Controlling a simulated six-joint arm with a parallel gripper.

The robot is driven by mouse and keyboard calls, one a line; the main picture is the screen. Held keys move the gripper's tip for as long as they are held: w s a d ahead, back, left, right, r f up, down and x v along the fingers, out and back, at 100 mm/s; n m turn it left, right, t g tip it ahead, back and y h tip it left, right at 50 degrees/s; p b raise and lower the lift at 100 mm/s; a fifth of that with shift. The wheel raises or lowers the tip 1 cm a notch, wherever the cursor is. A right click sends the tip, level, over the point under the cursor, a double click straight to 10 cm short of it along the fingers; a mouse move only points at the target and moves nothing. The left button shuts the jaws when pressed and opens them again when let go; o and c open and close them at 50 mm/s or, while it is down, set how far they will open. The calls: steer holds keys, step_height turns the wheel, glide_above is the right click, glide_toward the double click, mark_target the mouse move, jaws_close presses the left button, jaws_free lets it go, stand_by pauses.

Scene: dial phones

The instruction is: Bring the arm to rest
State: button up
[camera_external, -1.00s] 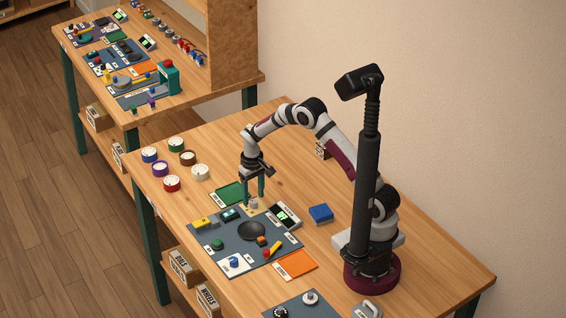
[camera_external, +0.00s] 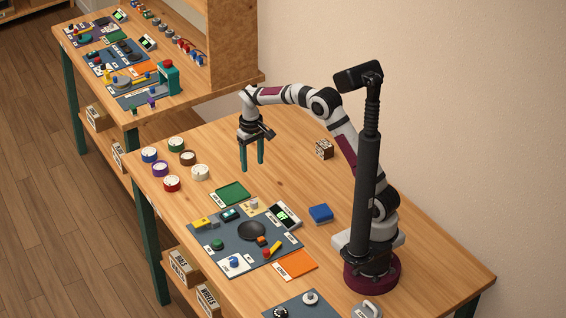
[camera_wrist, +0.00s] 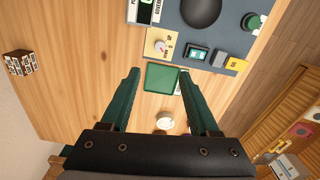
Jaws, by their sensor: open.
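My gripper (camera_external: 252,166) is raised above the wooden table (camera_external: 290,155), with its two green fingers pointing down. The fingers are apart with nothing between them. The wrist view shows the same open gripper (camera_wrist: 155,82) from behind, with a green tray (camera_wrist: 161,77) seen below between the fingers. In the external view the green tray (camera_external: 233,194) lies flat just beyond the dark blue panel (camera_external: 205,240). A small knob on a cream plate (camera_external: 253,204) stands at the panel's far corner and also shows in the wrist view (camera_wrist: 158,47).
Several colored round dials, one of them red (camera_external: 171,184), stand at the table's left. A blue block (camera_external: 321,213) and an orange mat (camera_external: 296,264) lie near the panel. A patterned cube (camera_external: 324,149) sits at the back. A black camera post (camera_external: 367,180) stands beside my arm.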

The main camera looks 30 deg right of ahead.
steer(key=s+d+r+m, duration=0.2)
steer(key=s+d+r, duration=0.15)
steer(key=s, duration=0.25)
steer(key=s+d+r+m, duration=0.1)
steer(key=s+d+r, duration=0.25)
steer(key=s, duration=0.35)
steer(key=s+d+f+m+y, duration=0.1)
steer(key=s+m, duration=0.1)
steer(key=s, duration=0.7)
steer(key=s+d+f+m, duration=0.1)
steer(key=s, duration=0.8)
steer(key=shift+s+d+m+y, duration=0.35)
steer(key=shift+d+m+y, duration=0.05)
